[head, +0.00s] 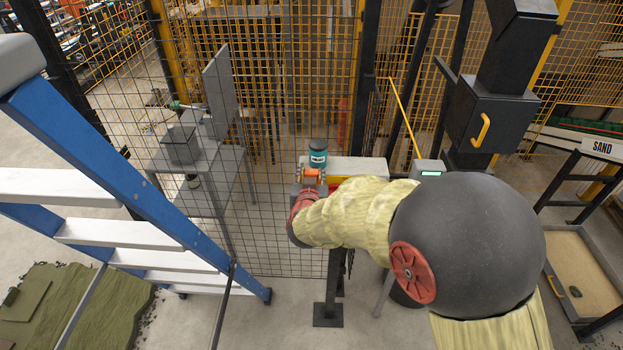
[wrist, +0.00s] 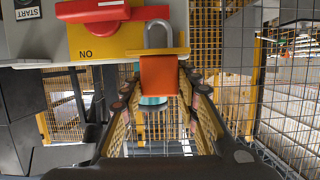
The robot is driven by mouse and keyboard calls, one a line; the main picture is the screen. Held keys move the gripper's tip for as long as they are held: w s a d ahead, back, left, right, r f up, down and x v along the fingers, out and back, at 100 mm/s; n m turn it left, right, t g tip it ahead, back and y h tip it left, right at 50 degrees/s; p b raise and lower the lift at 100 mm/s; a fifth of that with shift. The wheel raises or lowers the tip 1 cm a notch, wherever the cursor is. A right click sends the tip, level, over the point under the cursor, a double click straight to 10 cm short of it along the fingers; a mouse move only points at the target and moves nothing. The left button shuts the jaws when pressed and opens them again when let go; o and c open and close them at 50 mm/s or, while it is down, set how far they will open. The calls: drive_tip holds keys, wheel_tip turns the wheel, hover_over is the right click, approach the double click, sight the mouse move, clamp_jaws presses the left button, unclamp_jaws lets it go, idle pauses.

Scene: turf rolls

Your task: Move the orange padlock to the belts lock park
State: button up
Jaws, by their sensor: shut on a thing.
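The orange padlock (wrist: 158,75) is between the fingers of my gripper (wrist: 160,95), which is shut on it. In the wrist view its grey shackle points up, at a thin yellow strip (wrist: 180,51); I cannot tell whether it passes through the strip. In the head view the padlock (head: 312,174) shows small and orange at the tip of my gripper (head: 311,180), in front of a teal, dark-lidded container (head: 318,153). No label reading belts shows.
A START panel (wrist: 25,10) is at the wrist view's upper left. Mesh fencing (head: 270,80) stands behind the work spot. A blue stepladder (head: 140,190) is at left, a grey stand (head: 200,165) behind the fence. A black cabinet (head: 490,115) and sand tray (head: 580,270) are right.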

drive_tip(key=c, duration=0.4)
drive_tip(key=shift+r, duration=0.15)
